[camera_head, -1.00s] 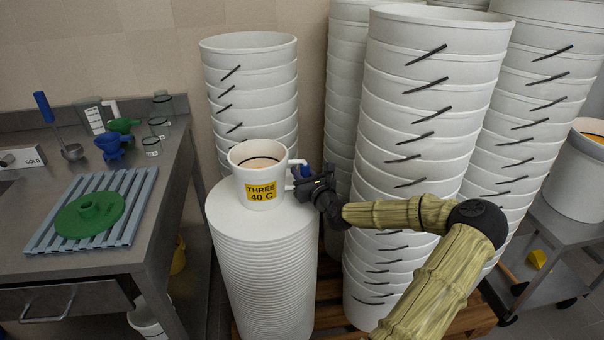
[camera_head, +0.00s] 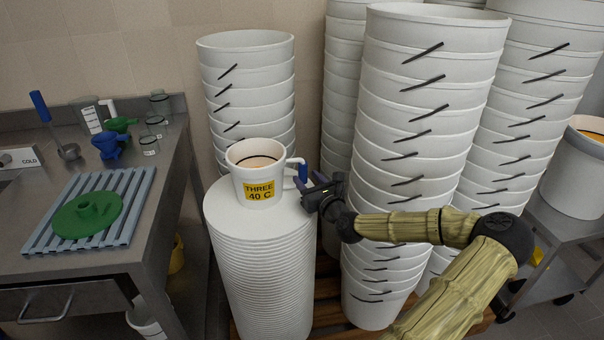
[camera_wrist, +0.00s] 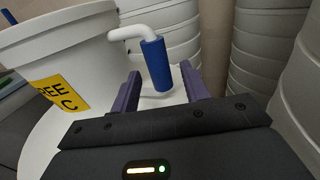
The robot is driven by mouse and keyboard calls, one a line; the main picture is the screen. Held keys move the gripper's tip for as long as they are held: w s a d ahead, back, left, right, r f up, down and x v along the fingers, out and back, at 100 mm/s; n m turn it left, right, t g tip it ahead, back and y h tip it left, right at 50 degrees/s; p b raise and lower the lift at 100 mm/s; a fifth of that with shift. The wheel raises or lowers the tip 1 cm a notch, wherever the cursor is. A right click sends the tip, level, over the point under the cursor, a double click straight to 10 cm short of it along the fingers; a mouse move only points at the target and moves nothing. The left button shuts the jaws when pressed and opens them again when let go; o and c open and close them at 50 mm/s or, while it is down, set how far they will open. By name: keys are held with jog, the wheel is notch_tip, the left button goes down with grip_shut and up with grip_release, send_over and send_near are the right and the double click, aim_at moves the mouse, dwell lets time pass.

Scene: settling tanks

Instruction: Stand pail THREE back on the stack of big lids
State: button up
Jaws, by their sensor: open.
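Pail THREE (camera_head: 241,185) is a white pail with a yellow label reading THREE 40 C and orange-tan contents. It stands upright on top of the stack of big white lids (camera_head: 262,262). In the wrist view the pail (camera_wrist: 62,62) is at the left, with its white handle and blue grip (camera_wrist: 156,64) reaching towards the jaws. My gripper (camera_head: 308,190) is open, just right of the pail. In the wrist view its two purple fingers (camera_wrist: 160,92) are apart on either side of the line of the blue grip, which shows no finger pressed against it.
Tall stacks of white tubs (camera_head: 420,150) stand close behind and right of my arm. Another tub stack (camera_head: 248,85) stands behind the lids.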

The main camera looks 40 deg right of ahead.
jog(key=v, duration=0.7)
